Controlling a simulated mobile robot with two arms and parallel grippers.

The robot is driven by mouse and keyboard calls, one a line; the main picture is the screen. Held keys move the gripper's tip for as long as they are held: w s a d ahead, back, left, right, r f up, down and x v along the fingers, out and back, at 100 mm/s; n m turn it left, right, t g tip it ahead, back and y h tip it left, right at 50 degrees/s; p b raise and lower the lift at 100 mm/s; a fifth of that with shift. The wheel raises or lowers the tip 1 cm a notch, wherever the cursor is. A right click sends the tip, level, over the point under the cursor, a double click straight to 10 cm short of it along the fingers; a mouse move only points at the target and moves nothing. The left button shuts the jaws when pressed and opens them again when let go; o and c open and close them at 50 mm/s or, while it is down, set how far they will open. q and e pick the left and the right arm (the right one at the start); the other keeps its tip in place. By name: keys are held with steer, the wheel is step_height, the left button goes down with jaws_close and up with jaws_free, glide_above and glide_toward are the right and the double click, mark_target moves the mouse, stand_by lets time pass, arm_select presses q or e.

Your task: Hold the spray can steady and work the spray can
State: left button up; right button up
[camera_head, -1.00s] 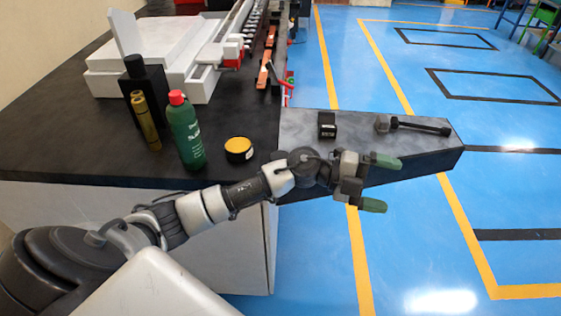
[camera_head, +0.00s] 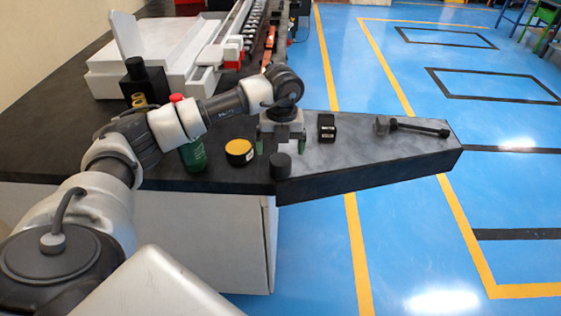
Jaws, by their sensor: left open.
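The likely spray can, a green container with a red cap (camera_head: 176,97), stands upright on the dark bench at the left. My left forearm crosses in front of it, so only the cap and lower green body (camera_head: 193,156) show. My left gripper (camera_head: 281,148) is open and empty, its two green-tipped fingers pointing down, well to the right of the can. A small dark cylinder (camera_head: 280,166) stands just below the gap between the fingers, at the near corner of the grey slab. My right gripper is not in view.
A yellow-topped round tin (camera_head: 239,149) sits between can and gripper. A small black box (camera_head: 326,128) and a dark tool (camera_head: 412,127) lie on the grey slab (camera_head: 375,155). A black bottle (camera_head: 146,80) and a white machine (camera_head: 160,45) stand behind. Blue floor lies right of the bench.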

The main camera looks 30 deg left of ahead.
mark_target(281, 157)
arm_select(q)
step_height(281, 157, down, 6)
steer(key=shift+r+p, duration=0.2)
steer(key=shift+p, duration=0.9)
steer(key=shift+f, duration=0.2)
steer(key=c, duration=1)
steer(key=shift+c, duration=0.2)
steer(key=shift+w+r, duration=0.1)
steer(key=shift+r, duration=0.05)
